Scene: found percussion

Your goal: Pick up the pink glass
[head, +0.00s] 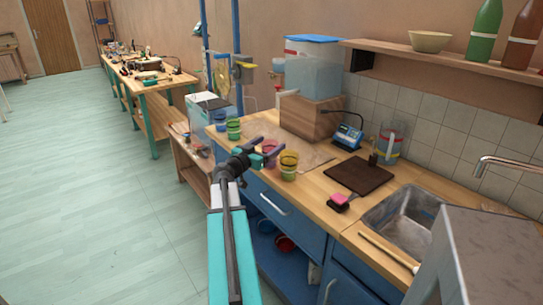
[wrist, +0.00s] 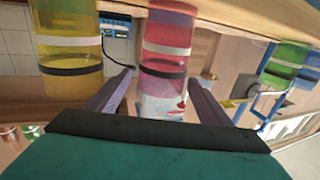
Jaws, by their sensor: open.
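The pink glass (wrist: 168,38) stands between the two fingers of my open gripper (wrist: 160,80) in the wrist view, which looks upside down. It has a white band and a black band around it. No finger clearly touches it. In the head view the pink glass (head: 269,146) is on the wooden counter, partly hidden by my gripper (head: 266,152). A yellow glass (wrist: 68,35) stands close beside it; it also shows in the head view (head: 289,166).
Green (head: 234,129) and blue (head: 221,119) glasses stand to the left of my gripper on the counter (head: 325,185). A dark board (head: 359,177), a pink-topped brush (head: 341,200) and a sink (head: 402,217) lie to the right. A water tank on a wooden box (head: 312,117) stands behind.

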